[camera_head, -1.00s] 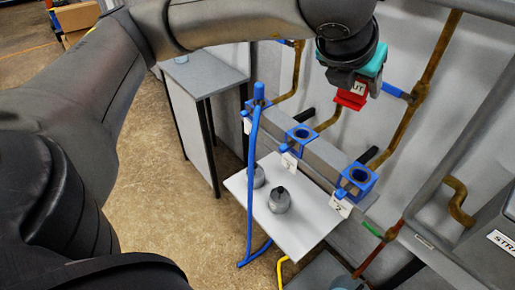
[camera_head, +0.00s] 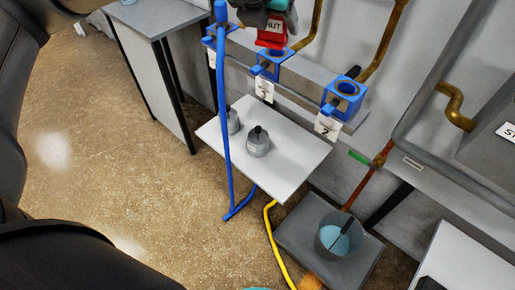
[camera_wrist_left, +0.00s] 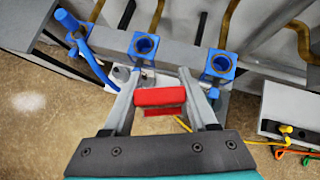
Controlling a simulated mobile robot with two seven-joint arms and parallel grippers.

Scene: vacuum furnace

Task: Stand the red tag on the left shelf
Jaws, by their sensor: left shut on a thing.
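My left gripper (camera_head: 270,22) is shut on the red tag (camera_head: 271,39), at the top of the head view. In the left wrist view, the red tag (camera_wrist_left: 160,97) lies between the two grey fingers of my left gripper (camera_wrist_left: 160,92). A grey-topped stand (camera_head: 160,18) with dark legs is at the upper left in the head view. Whether it is the left shelf I cannot tell. My right gripper's fingers do not show.
Blue sockets (camera_head: 346,92) line a grey rail, with numbered cards below. A blue rod (camera_head: 223,110) stands left of a white shelf (camera_head: 290,165) bearing grey weights (camera_head: 257,146). A bucket (camera_head: 337,238) sits on a lower grey platform. Floor is clear at left.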

